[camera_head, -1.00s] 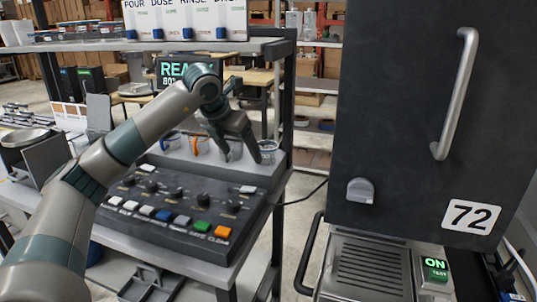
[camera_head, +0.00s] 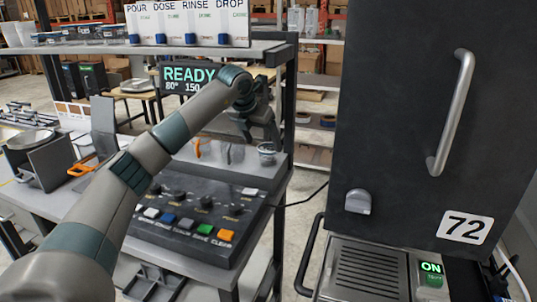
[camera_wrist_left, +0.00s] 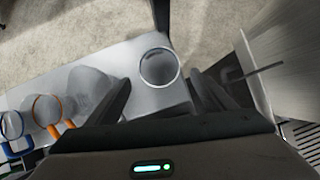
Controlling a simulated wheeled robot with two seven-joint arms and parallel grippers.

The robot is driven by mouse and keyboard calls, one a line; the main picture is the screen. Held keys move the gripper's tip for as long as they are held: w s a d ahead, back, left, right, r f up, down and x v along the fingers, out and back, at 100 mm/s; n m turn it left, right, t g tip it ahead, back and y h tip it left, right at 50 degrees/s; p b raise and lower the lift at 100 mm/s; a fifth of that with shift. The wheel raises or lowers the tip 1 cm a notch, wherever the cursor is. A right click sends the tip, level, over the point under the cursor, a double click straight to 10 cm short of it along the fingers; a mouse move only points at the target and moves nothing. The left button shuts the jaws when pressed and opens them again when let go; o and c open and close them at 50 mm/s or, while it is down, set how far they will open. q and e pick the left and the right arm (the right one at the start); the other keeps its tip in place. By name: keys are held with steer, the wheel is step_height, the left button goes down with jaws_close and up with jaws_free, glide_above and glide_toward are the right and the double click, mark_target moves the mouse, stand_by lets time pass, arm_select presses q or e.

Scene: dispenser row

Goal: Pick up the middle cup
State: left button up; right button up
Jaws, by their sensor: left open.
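Several clear cups stand in a row on the grey ledge behind the control panel. In the head view, one has an orange handle (camera_head: 197,149), one is greyish (camera_head: 236,155), and the right-end cup (camera_head: 267,153) has a pale rim. In the wrist view, a blue-handled cup (camera_wrist_left: 12,126) and the orange-handled cup (camera_wrist_left: 46,110) are at left, and the right-end cup (camera_wrist_left: 160,67) shows ahead between the fingers. My left gripper (camera_head: 259,137) is open and empty, above and close to the right-end cup. Whether it touches is unclear. My arm hides the blue-handled cup in the head view.
The panel (camera_head: 190,215) with knobs and coloured buttons lies in front of the cups. A dark rack post (camera_head: 288,100) stands close to the right of the gripper. A READY screen (camera_head: 188,78) is behind. A tall dark cabinet (camera_head: 410,120) fills the right side.

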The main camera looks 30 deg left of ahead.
mark_target(268, 147)
arm_select(q)
steer(key=shift+w, duration=0.4)
steer(key=shift+w, duration=0.45)
steer(key=p+x, duration=0.1)
steer(key=x, duration=0.4)
steer(key=shift+s, duration=0.1)
steer(key=shift+c, duration=0.2)
steer(key=c, duration=1.1)
